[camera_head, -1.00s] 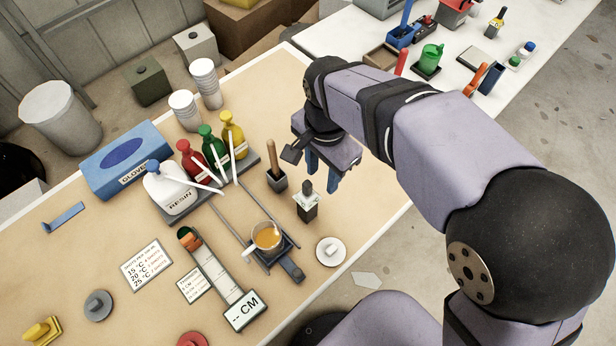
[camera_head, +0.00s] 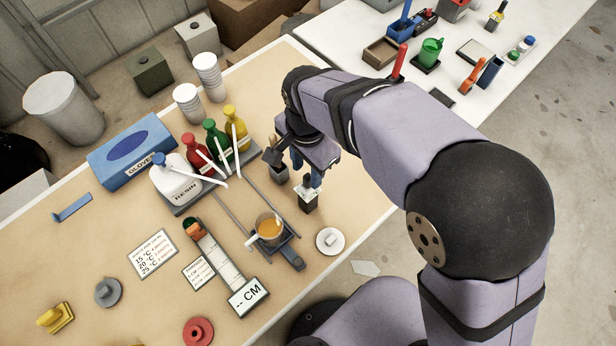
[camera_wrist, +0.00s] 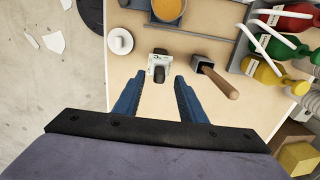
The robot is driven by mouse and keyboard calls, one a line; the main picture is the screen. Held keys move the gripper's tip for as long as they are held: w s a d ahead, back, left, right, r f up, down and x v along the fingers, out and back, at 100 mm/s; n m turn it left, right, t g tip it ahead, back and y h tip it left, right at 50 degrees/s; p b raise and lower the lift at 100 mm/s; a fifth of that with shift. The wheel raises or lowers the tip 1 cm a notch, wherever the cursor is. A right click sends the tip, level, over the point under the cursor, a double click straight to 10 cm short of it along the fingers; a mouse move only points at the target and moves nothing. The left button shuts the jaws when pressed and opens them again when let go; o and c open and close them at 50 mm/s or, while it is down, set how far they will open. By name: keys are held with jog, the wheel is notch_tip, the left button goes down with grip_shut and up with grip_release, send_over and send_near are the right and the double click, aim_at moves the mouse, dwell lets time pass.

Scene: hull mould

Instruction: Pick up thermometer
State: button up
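A small upright item with a dark top and a pale plate stands in a black block (camera_head: 308,201); it may be the thermometer, but its face is too small to read. In the wrist view this item (camera_wrist: 159,66) lies just beyond the fingertips, roughly centred between them. My gripper (camera_head: 307,172) hovers above and behind it in the head view. Its blue fingers are apart with nothing between them in the wrist view (camera_wrist: 157,88).
A wooden handle in a grey holder (camera_wrist: 213,80) stands close beside the right finger in the wrist view. A cup of amber liquid (camera_head: 269,228), a white disc with a knob (camera_head: 330,240) and several bottles (camera_head: 216,137) are nearby. The table edge is close on the right.

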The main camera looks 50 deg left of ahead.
aim_at(308, 176)
jog(key=shift+w+d+f+p, duration=0.1)
jog(key=shift+f+p, duration=0.55)
jog(key=shift+f, duration=1.5)
grip_shut()
jog(key=shift+r, duration=0.25)
